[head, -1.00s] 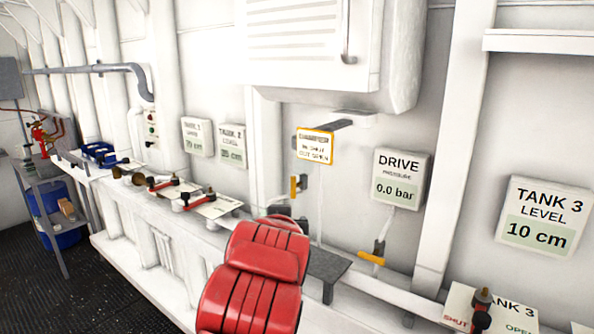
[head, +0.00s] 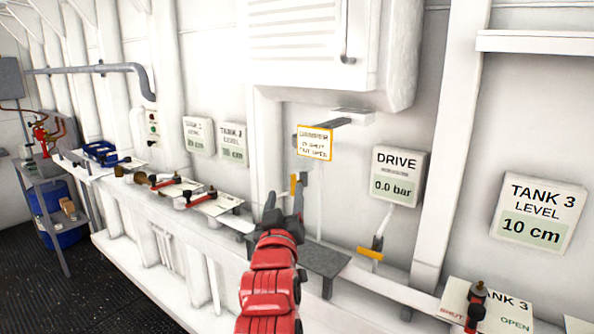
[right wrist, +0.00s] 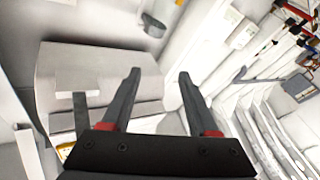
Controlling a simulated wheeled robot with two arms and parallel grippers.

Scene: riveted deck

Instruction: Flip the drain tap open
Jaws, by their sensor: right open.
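Two small taps with yellow levers show on the white wall in the head view. One yellow lever (head: 370,253) lies roughly level, below the DRIVE pressure sign. The other yellow lever (head: 293,184) stands upright below the yellow-framed damper sign (head: 315,144). No label shows which one is the drain tap. My right gripper (head: 284,203) is open and empty, its dark fingers pointing up just beside the upright lever in the picture; I cannot tell whether they touch. In the right wrist view, the open fingers (right wrist: 160,76) have nothing between them. My left gripper is out of view.
A grey shelf (head: 322,262) juts out right of my right gripper. The DRIVE sign (head: 400,176) reads 0.0 bar; the TANK 3 sign (head: 540,222) reads 10 cm. Red-handled valves (head: 203,196) stand on the ledge at left. A large white cabinet (head: 310,45) hangs above.

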